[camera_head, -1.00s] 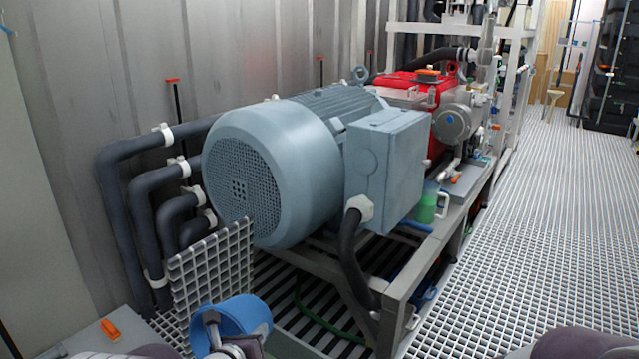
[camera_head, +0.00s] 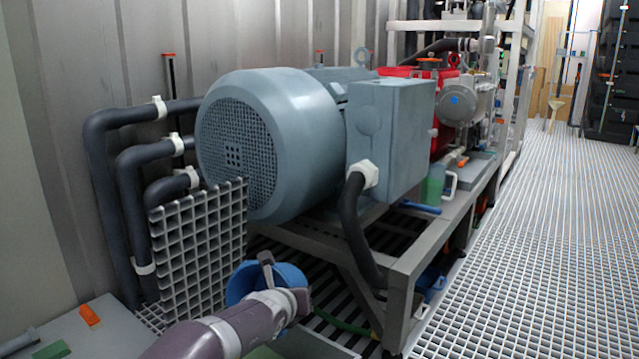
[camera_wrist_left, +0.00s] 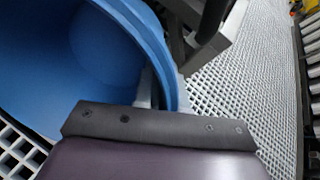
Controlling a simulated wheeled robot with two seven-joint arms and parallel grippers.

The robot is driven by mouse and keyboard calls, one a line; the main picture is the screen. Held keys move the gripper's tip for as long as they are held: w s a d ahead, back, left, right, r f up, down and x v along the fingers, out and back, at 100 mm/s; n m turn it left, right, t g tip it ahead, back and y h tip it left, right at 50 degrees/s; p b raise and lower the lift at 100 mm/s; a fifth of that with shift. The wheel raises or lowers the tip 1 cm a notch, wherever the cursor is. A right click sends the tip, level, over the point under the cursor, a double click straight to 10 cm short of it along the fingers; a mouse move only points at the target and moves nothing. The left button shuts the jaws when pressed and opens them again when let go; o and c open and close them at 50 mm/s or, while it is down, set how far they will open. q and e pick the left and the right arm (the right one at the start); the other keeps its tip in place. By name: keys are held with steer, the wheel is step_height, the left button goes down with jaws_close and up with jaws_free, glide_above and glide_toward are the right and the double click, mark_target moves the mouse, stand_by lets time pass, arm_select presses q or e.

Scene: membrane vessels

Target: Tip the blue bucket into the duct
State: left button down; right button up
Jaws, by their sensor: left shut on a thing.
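The blue bucket (camera_head: 240,283) is in the lower middle of the head view, beside the upright grating panel. My left gripper (camera_head: 272,270) is shut on its rim, and my arm hides part of it. In the left wrist view the bucket (camera_wrist_left: 40,65) fills the upper left and I see into its hollow; a paler patch shows inside, contents unclear. The left gripper's fingertips (camera_wrist_left: 158,85) are at its rim. The slotted dark floor channel (camera_head: 330,310), possibly the duct, lies right of the bucket, below the motor frame. My right gripper is out of view.
A grey motor (camera_head: 270,145) on a metal frame (camera_head: 400,285) stands behind the bucket. The grating panel (camera_head: 200,240) rises to the left, with dark pipes (camera_head: 100,200) behind it. The grating floor (camera_head: 530,250) at right is open.

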arm_select(q)
steer(key=w+d+f+g+p, duration=0.1)
steer(key=w+d+f+p, duration=0.2)
steer(key=w+d+f, duration=0.5)
steer(key=shift+d+m+y, duration=0.3)
steer(key=shift+d+y, duration=0.1)
steer(key=shift+d, duration=0.15)
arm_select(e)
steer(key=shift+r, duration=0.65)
arm_select(q)
steer(key=shift+w, duration=0.1)
